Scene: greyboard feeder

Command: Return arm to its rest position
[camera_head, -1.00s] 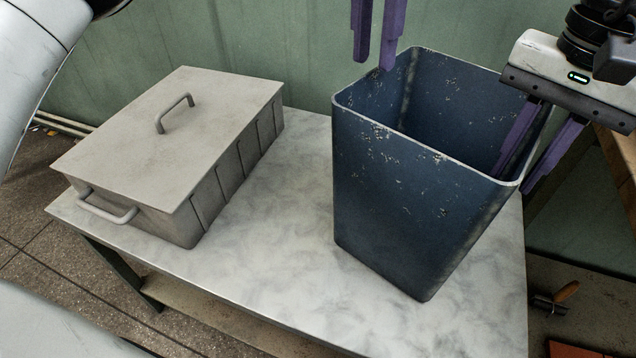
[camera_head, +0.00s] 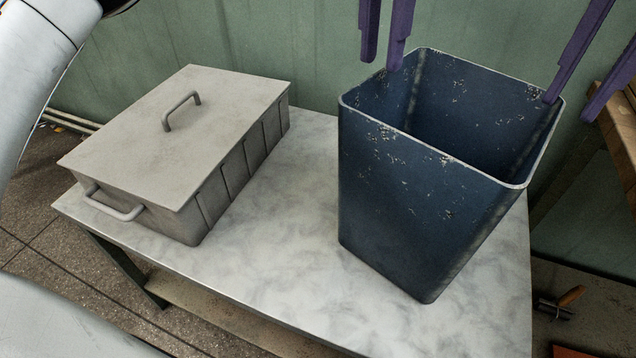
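My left gripper (camera_head: 382,62) shows at the top centre as two purple fingers pointing down, a gap between them, with nothing held. Its tips are just above the back left corner of the dark blue bin (camera_head: 425,205). My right gripper (camera_head: 569,110) is at the upper right, its two purple fingers apart and empty. Its left fingertip overlaps the bin's back right corner in the picture; I cannot tell whether it touches. The other fingertip is to the right, clear of the bin. The bodies of both grippers are out of frame.
The bin stands upright on the marbled table (camera_head: 290,240); its visible inside looks empty. A lidded grey box (camera_head: 175,130) with handles sits on the table's left. Bare tabletop lies between them. A wooden-handled tool (camera_head: 562,302) lies lower right, near a wooden edge (camera_head: 615,130).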

